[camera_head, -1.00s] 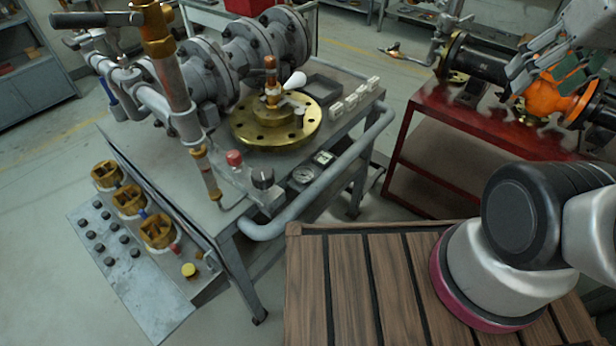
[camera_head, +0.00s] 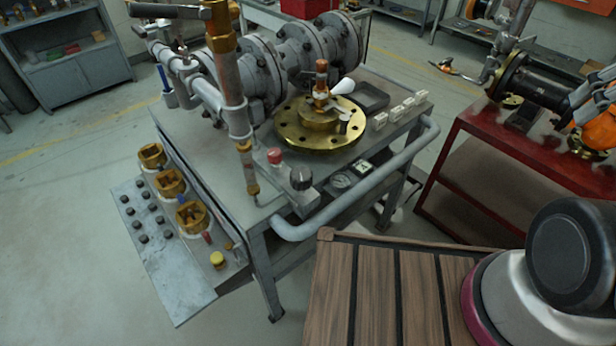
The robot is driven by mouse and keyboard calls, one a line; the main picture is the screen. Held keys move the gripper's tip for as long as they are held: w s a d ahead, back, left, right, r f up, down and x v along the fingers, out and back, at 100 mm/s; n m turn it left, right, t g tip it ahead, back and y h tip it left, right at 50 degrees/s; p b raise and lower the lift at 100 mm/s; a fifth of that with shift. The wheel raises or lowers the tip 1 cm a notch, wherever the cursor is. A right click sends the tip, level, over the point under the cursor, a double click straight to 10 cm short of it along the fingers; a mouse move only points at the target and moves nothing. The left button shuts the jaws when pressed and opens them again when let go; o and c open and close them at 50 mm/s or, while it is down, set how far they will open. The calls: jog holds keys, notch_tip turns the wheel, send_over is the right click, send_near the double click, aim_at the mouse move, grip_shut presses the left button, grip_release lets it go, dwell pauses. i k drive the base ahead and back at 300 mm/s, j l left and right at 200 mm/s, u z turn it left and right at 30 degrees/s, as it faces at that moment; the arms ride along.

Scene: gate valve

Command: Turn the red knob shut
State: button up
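A small red knob (camera_head: 274,156) stands upright at the front of the grey steel workbench (camera_head: 232,184), left of a black knob (camera_head: 300,178). Which way it is turned is too small to tell. A brass flange (camera_head: 318,128) with a white-handled lever is just behind it.
A grey pipe rail (camera_head: 365,190) runs along the bench's front edge. Upright pipes (camera_head: 235,100) rise left of the flange. A sloped panel with brass valves (camera_head: 168,183) hangs at left. A red cart (camera_head: 490,132) stands at right. Open floor (camera_head: 70,240) lies left.

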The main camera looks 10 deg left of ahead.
aim_at(275, 155)
jog(key=j+u, duration=0.1)
jog(key=u, duration=0.25)
jog(key=i+j+u, duration=0.1)
jog(key=u, duration=0.25)
jog(key=i+u, duration=0.15)
jog(key=u, duration=0.2)
